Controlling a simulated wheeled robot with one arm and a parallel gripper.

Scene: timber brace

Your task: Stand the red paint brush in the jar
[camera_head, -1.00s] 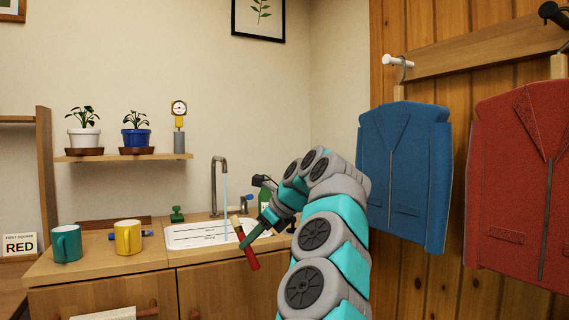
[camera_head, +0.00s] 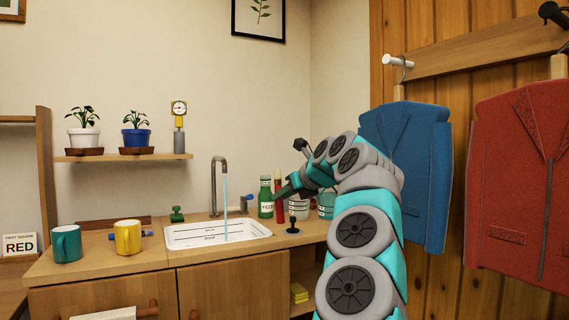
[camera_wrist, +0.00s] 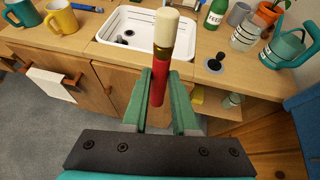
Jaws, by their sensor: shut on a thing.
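The red paint brush (camera_head: 279,200) is in my gripper (camera_head: 283,191), near upright with its pale bristles up and its red handle down. In the wrist view the brush (camera_wrist: 158,82) stands between the two green fingers of my gripper (camera_wrist: 160,88), which are shut on it. A clear jar with dark lines (camera_head: 298,208) stands on the counter just right of the brush in the head view. The jar also shows in the wrist view (camera_wrist: 244,37), up and right of the brush and apart from it.
A green feed bottle (camera_head: 265,198) stands left of the brush. A teal watering can (camera_head: 326,205) is right of the jar. A black stopper (camera_head: 292,226) lies in front of the jar. The sink (camera_head: 205,236) with running water is to the left.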

